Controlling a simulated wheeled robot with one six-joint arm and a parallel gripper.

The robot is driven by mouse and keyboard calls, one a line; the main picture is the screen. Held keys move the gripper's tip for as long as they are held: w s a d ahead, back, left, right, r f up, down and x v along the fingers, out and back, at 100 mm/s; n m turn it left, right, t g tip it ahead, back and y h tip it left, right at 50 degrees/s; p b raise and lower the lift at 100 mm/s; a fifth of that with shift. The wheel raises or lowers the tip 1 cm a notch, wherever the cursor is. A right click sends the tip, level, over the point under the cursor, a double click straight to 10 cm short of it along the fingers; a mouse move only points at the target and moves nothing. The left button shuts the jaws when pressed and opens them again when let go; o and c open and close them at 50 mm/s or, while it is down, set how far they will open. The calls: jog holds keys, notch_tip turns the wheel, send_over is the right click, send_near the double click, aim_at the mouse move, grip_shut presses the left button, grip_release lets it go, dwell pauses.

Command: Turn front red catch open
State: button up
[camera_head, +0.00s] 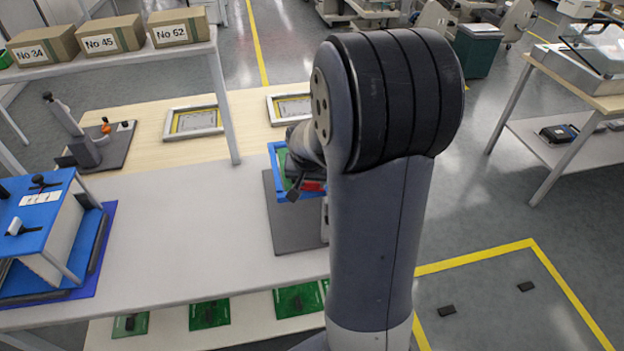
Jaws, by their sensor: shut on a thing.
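A blue-framed fixture (273,151) with a green board (282,163) stands on a dark grey mat at the right part of the table. A red part (312,186), which looks like the front red catch, shows at the fixture's front edge. My gripper (296,187) is at this front edge, beside the visible red, and is shut on the catch. My arm hides the fixture's right side and most of the gripper. I cannot tell the catch's angle.
The dark mat (290,232) lies on the pale table (190,240). A blue stand (38,225) is at the left. Boxes (115,36) sit on a raised shelf. Framed trays (194,121) lie behind. Green boards (209,314) lie on the lower shelf. The table's middle is clear.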

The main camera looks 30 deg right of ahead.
jog(key=shift+d+n+t+y, duration=0.1)
jog(key=shift+n+t+y, duration=0.4)
jog(key=shift+n, duration=1.4)
jog(key=o, duration=1)
jog(key=v, duration=1)
jog(key=shift+d+r, duration=0.2)
jog(key=shift+r, duration=0.3)
